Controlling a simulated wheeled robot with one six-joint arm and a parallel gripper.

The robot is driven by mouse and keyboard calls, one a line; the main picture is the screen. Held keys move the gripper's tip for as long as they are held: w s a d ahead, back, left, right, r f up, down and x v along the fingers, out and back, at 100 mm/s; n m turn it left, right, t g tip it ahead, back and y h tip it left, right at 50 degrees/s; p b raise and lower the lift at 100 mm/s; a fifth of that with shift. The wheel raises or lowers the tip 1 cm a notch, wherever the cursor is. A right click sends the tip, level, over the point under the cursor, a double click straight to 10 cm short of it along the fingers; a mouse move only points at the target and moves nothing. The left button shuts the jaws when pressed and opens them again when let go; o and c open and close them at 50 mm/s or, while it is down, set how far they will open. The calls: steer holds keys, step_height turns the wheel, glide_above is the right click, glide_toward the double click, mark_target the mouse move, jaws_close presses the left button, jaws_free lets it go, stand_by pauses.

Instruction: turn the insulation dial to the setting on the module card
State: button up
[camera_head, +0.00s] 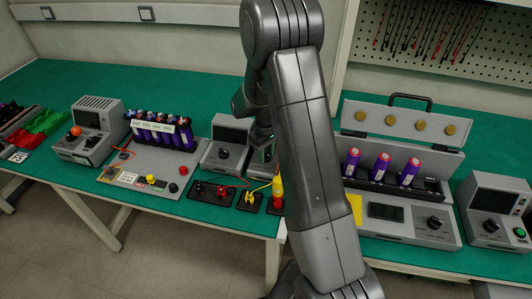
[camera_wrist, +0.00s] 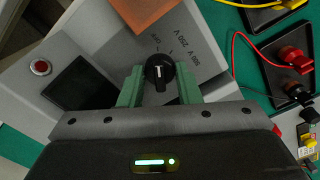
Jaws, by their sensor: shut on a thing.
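In the wrist view the insulation dial (camera_wrist: 160,72) is a black round knob with a white mark, on a grey tester (camera_wrist: 115,45). The white mark points roughly up in the picture, but I cannot tell exactly at which label. My gripper (camera_wrist: 160,88) has its two green fingers on either side of the knob, shut on it. In the head view my arm hides most of the gripper. A purple battery module (camera_head: 160,131) carries a white label (camera_head: 166,128), too small to read.
The tester has a dark screen (camera_wrist: 82,85) and a red button (camera_wrist: 40,68). Red, black and yellow leads with plugs (camera_wrist: 292,60) lie close on the right in the wrist view. A case with several purple cells (camera_head: 382,165) stands right of my arm.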

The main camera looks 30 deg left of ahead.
steer(key=m+b, duration=0.1)
steer(key=m, duration=0.2)
steer(key=m+b, duration=0.1)
steer(key=m, duration=0.3)
steer(key=shift+m, duration=0.4)
steer(key=m+b, duration=0.1)
steer(key=m, duration=0.2)
steer(key=shift+m, duration=2.5)
steer(key=o, duration=1)
